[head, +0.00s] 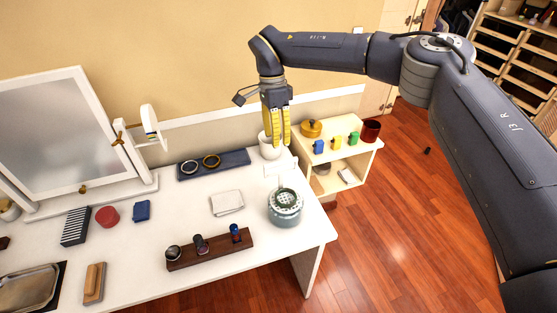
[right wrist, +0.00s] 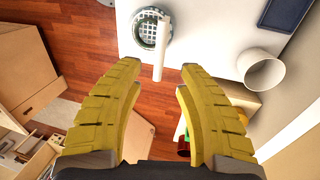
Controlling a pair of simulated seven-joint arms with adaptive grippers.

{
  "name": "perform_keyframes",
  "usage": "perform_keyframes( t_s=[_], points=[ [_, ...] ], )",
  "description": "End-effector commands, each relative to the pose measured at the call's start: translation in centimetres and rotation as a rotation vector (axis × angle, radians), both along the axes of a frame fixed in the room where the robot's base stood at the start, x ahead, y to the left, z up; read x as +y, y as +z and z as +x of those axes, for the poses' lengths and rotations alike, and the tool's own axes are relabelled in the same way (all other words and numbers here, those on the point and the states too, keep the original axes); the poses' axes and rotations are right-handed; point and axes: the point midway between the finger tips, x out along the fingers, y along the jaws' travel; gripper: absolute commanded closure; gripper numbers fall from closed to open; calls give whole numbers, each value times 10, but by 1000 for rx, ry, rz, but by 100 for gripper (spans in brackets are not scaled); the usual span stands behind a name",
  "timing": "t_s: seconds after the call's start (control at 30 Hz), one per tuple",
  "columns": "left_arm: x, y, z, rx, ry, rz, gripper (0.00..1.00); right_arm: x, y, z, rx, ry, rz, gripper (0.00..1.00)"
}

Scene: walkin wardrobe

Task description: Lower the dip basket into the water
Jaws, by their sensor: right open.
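The dip basket (head: 286,199) is a round, pale, perforated piece at the mouth of a grey-blue jar (head: 285,217) near the table's right end. In the right wrist view the basket (right wrist: 150,28) is at the top, with a pale upright bar (right wrist: 159,60) beside it, which looks like its handle. I cannot tell how deep the basket sits, and the water is not clearly visible. My right gripper (head: 279,146) is open and empty, pointing down above the table's back right part. In the wrist view its yellow fingers (right wrist: 160,67) are apart, just short of the bar.
A white cup (head: 267,150) stands close behind the right gripper. A folded cloth (head: 227,203) and a wooden rack with small bottles (head: 210,249) lie left of the jar. A low shelf (head: 345,152) with coloured items stands to the right. A mirror (head: 50,135) is at left.

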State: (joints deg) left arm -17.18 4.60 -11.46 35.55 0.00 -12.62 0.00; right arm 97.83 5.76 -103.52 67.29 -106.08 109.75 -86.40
Motion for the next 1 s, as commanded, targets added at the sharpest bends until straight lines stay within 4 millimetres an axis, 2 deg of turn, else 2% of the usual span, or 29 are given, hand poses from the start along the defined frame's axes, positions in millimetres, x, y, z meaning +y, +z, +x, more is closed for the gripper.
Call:
perform_keyframes(
  t_s=[0.2,0.5,0.7,1.0],
  points=[
    [0,0,0,0,0,0,70,-2,-38,-8,3,1,1,63],
    [0,0,0,0,0,0,70,-5,-72,-13,1,0,1,63],
    [0,0,0,0,0,0,70,-5,-80,-15,0,0,1,63],
    [0,0,0,0,0,0,70,-5,-82,-15,0,0,1,63]
  ],
)
